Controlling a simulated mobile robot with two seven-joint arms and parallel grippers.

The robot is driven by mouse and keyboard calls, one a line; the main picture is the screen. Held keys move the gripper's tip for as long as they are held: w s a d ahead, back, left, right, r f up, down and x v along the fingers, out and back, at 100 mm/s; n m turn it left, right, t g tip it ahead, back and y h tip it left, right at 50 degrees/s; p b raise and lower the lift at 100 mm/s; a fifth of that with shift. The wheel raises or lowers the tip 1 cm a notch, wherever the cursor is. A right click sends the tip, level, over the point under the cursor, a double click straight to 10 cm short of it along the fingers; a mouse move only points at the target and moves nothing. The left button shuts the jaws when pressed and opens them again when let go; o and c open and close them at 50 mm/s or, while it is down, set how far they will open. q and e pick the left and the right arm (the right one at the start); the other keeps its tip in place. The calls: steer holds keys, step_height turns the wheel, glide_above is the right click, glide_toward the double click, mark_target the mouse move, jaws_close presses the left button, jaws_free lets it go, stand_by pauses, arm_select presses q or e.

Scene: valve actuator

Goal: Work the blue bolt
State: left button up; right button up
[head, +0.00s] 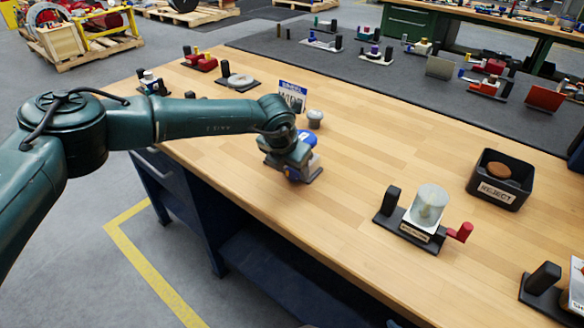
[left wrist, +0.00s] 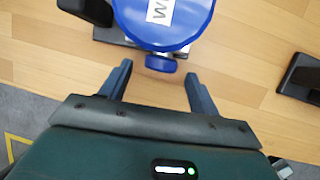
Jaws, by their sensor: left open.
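The blue bolt (left wrist: 160,63) is a short round knob in the left wrist view, sticking out below a large blue round body (left wrist: 165,25) with a white label. My left gripper (left wrist: 157,71) is open, with one finger on each side of the bolt's line. The bolt appears at or just beyond the fingertips, with gaps on both sides. I cannot tell the exact depth. My right gripper is not in view.
A black post (left wrist: 88,10) stands beside the blue body. A sign (head: 292,95) and a grey knob (head: 315,118) stand behind it. A fixture with a clear cylinder (head: 428,205) and red handle, and a black REJECT bin (head: 482,190), are to the right. Bare wood lies between.

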mark_target(293, 172)
arm_select(q)
steer(key=shift+x, duration=1.45)
steer(key=c, duration=1)
steer(key=shift+d+f+t+y+b, duration=0.15)
steer(key=shift+t+y+b, duration=0.2)
steer(key=shift+b, duration=0.3)
steer(key=shift+y, duration=0.25)
steer(key=o, duration=1)
steer(key=shift+s+r, duration=0.1)
steer(key=shift+r, duration=0.15)
steer(key=b+v, duration=0.2)
steer(key=v, duration=1.1)
